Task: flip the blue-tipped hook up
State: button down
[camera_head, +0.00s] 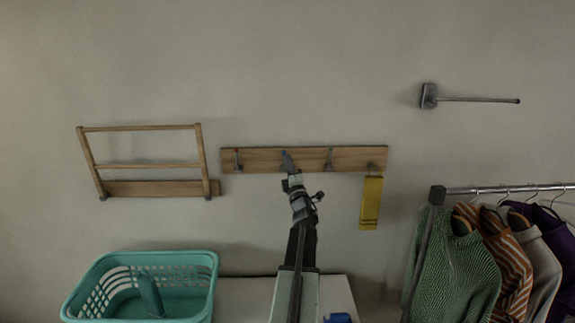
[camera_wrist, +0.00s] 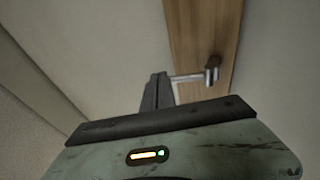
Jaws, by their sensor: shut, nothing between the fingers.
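A wooden hook rail (camera_head: 260,159) is fixed to the wall, with several grey metal hooks. The left hook (camera_head: 237,158) has a red tip. Another hook (camera_head: 330,158) stands right of my gripper, its tip colour too small to tell. I cannot make out a blue tip; my gripper may cover that hook. My gripper (camera_head: 287,160) is shut and empty, in front of the rail. In the wrist view, my closed fingers (camera_wrist: 156,92) are beside a metal hook (camera_wrist: 211,74) on the rail (camera_wrist: 204,35), its arm reaching towards them. I cannot tell whether they touch.
A yellow strip (camera_head: 370,203) hangs at the rail's right end. A wooden folding rack (camera_head: 150,166) is on the wall to the left. A teal basket (camera_head: 140,260) is below left. A clothes rack (camera_head: 510,188) and a wall-mounted rod (camera_head: 475,100) are at right. The wall above the rail is clear.

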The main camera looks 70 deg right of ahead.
jog(key=s+a+f+b, duration=0.2)
jog(key=s+a+b, duration=0.1)
jog(key=s+a, duration=0.4)
jog(key=a, duration=0.3)
jog(key=shift+s+a+f, duration=0.4)
